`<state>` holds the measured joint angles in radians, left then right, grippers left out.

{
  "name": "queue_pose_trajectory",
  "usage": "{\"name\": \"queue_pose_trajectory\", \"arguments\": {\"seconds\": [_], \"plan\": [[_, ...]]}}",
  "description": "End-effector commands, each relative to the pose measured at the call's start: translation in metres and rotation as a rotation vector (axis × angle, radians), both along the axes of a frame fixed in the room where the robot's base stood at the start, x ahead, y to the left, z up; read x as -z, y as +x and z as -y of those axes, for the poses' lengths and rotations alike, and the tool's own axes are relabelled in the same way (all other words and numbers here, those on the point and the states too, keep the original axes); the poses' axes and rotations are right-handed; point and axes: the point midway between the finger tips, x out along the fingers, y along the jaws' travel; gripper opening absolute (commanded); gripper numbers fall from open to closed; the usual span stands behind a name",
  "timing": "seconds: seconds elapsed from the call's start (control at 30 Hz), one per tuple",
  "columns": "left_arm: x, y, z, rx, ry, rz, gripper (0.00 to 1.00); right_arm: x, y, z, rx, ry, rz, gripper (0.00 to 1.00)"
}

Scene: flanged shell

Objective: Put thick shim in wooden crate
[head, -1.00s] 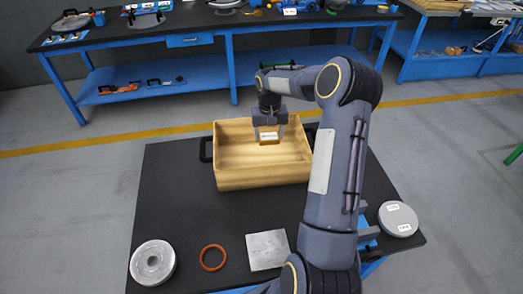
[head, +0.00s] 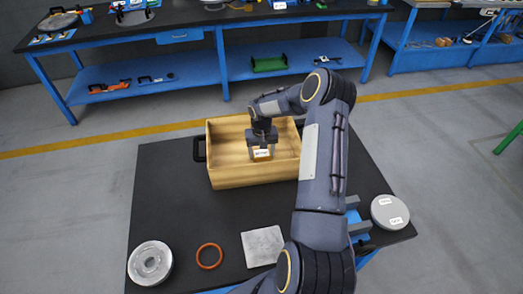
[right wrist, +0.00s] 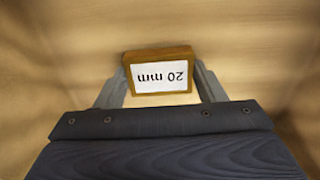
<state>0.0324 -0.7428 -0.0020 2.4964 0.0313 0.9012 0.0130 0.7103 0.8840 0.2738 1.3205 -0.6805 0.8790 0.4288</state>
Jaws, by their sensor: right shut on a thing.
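The thick shim (head: 261,154) is a small brown-yellow block with a white label; in the right wrist view its label (right wrist: 161,73) reads "20 mm" upside down. My right gripper (head: 262,149) is shut on it, with one finger at each side. The shim is inside the wooden crate (head: 240,176), between its walls. I cannot tell whether it touches the crate's floor. The crate is light wood with black handles and stands on the black table. My left gripper is not in view.
On the table's front part lie a grey flanged disc (head: 150,263), an orange ring (head: 209,256) and a square metal plate (head: 263,246). A round grey labelled disc (head: 390,212) lies at the right edge. A blue workbench (head: 190,33) stands behind, across the floor.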

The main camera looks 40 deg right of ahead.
Motion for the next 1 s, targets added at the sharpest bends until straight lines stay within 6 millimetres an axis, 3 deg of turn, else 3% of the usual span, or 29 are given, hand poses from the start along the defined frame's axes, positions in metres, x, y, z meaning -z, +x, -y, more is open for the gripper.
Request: {"name": "queue_pose_trajectory", "arguments": {"seconds": [0.2, 0.23, 0.37, 0.77, 1.0], "plan": [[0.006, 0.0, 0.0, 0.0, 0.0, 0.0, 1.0, 0.005, 0.0, 0.0, 0.0, -0.001, -0.001, 0.36], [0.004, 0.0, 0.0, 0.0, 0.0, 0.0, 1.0, 0.003, 0.0, 0.0, 0.0, 0.0, -0.001, 0.67], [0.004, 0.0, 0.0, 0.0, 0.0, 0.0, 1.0, 0.003, 0.0, 0.0, 0.0, 0.0, -0.001, 0.84], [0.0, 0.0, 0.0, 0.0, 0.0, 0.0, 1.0, -0.004, 0.0, 0.0, 0.0, -0.001, 0.0, 0.85], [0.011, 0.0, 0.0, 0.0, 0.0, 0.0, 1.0, -0.049, 0.001, 0.001, 0.0, -0.004, 0.003, 0.85]]}}
